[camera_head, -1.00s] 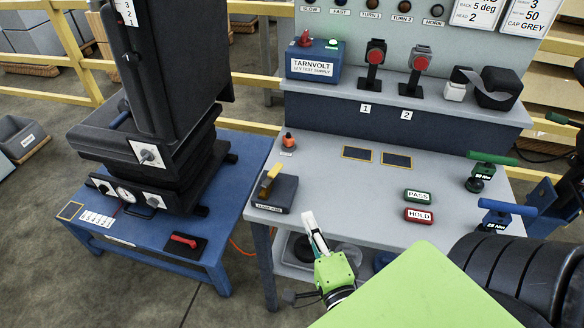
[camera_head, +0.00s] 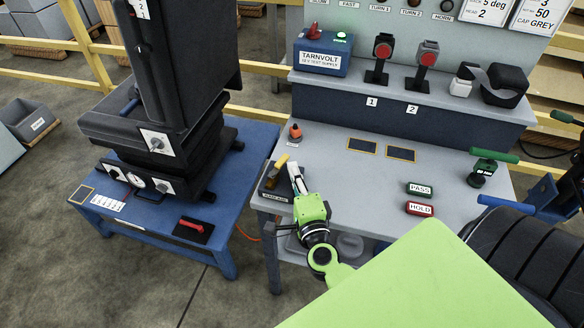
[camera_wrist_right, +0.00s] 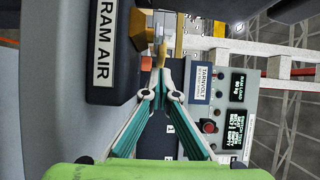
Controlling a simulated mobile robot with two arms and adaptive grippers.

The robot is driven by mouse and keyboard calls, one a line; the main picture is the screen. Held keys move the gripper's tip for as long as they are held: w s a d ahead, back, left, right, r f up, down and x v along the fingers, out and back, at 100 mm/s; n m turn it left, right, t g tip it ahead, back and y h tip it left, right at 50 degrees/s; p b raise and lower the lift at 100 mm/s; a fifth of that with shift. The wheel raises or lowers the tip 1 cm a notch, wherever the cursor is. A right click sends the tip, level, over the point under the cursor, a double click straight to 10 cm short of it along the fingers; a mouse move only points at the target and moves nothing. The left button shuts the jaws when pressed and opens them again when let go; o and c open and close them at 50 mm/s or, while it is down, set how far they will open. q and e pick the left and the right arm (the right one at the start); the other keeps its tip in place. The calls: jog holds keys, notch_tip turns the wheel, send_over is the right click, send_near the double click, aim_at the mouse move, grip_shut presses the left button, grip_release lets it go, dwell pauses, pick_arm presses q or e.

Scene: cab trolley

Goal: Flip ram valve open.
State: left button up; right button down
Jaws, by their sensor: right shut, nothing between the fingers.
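The ram valve is a dark box labelled RAM AIR (camera_head: 276,186) at the near left corner of the grey bench. Its yellow lever (camera_head: 279,163) slants up and to the right in the head view. My right gripper (camera_head: 293,167) is shut and empty, with its white fingers just to the right of the lever. In the right wrist view the dark valve box (camera_wrist_right: 118,45) is close at upper left. The yellow lever (camera_wrist_right: 162,50) is just beyond the fingertips (camera_wrist_right: 158,70); I cannot tell whether they touch. My left gripper is not in view.
An orange knob (camera_head: 295,131) stands on the bench behind the valve. The PASS (camera_head: 419,189) and HOLD (camera_head: 420,208) blocks lie to the right, with clear bench between. A blue table (camera_head: 225,235) with dark equipment stands to the left.

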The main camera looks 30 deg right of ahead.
jog(key=shift+w+a, duration=0.15)
jog(key=shift+w, duration=0.15)
jog(key=shift+w+r+p, duration=0.2)
jog(key=shift+w+p, duration=0.05)
jog(key=shift+p, duration=0.25)
jog(key=y, duration=0.1)
jog(key=n, duration=0.1)
jog(key=y+b, duration=0.1)
jog(key=shift+w+d+f+n+t+y, duration=0.25)
jog(key=shift+w+d+n+t+y, duration=0.05)
jog(key=shift+w+n+t, duration=0.1)
jog(key=shift+y, duration=0.3)
jog(key=shift+a, duration=0.1)
